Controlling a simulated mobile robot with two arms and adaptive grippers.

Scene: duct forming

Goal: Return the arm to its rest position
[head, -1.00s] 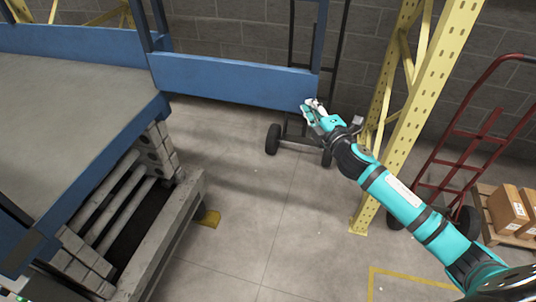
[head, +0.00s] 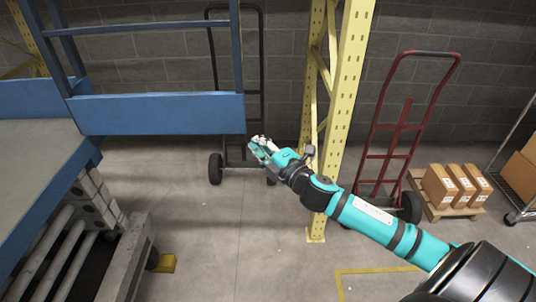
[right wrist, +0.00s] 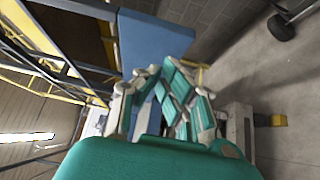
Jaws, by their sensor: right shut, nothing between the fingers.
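My right arm reaches in from the lower right of the head view, stretched out over the open floor. Its teal and white right gripper (head: 262,150) is shut and empty, in front of the black hand truck and just right of the blue panel's end. In the right wrist view the fingers (right wrist: 160,100) show close together with nothing between them. My left gripper is in neither view now.
A blue-framed machine with a grey table (head: 35,165) and blue panel (head: 160,114) stands at left. A yellow rack post (head: 345,100) is behind my right arm. A red hand truck (head: 390,125) and a pallet with boxes (head: 438,186) are at right. The middle floor is clear.

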